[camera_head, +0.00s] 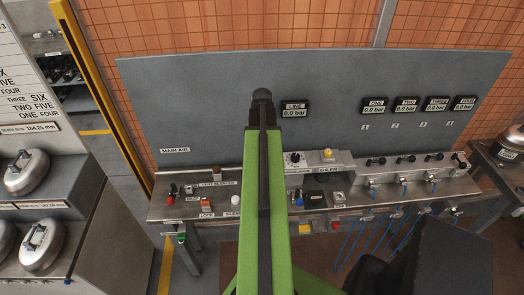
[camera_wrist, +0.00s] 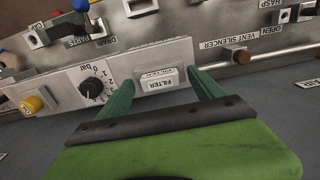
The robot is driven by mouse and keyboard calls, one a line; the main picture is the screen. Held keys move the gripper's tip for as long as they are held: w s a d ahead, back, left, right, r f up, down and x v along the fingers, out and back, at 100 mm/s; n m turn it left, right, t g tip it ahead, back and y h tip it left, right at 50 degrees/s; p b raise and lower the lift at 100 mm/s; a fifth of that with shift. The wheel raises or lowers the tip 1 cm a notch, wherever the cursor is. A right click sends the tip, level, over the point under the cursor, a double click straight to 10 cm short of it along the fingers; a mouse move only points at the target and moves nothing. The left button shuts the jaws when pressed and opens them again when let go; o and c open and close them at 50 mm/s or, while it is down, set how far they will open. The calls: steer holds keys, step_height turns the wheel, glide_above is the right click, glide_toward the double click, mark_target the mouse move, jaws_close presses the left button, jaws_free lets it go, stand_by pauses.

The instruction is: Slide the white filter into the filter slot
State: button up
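A small white block and label marked FILTER (camera_wrist: 158,82) show on a pale metal plate (camera_wrist: 70,84) in the wrist view. I cannot tell whether the block is the loose white filter or part of the plate, and no open filter slot can be made out. My gripper (camera_wrist: 162,80) has its two dark green fingers spread to either side of the block, with a gap on both sides. It is open and holds nothing that I can see. In the head view, my green arm hides the gripper and the filter area.
On the plate are a black knob (camera_wrist: 92,88) and a yellow button (camera_wrist: 32,104), also in the head view (camera_head: 328,153). The bench (camera_head: 400,200) holds several valves and knobs. Gauges such as LINE (camera_head: 294,109) hang on the grey back panel (camera_head: 200,100).

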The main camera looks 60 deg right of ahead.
step_height(320, 180, up, 18)
steer(key=p, duration=1.7)
steer(key=shift+f+p, duration=0.2)
steer(key=shift+p, duration=0.1)
steer(key=shift+f, duration=0.1)
steer(key=w+a+f+n+b, duration=0.3)
steer(key=w+a+f+b, duration=0.3)
steer(key=w+a, duration=0.5)
steer(key=w+a+f+n+b, duration=0.3)
steer(key=w+a+f+b, duration=0.25)
steer(key=w+a, duration=0.5)
steer(key=a+f+n+b, duration=0.2)
steer(key=a+f+b, duration=0.1)
steer(key=a, duration=1.1)
steer(key=a+f+n+b, duration=0.3)
steer(key=a+f+b, duration=0.1)
steer(key=a, duration=1.1)
steer(key=shift+w+f+b, duration=0.25)
steer(key=shift+f+b, duration=0.05)
steer(key=shift+b, duration=0.1)
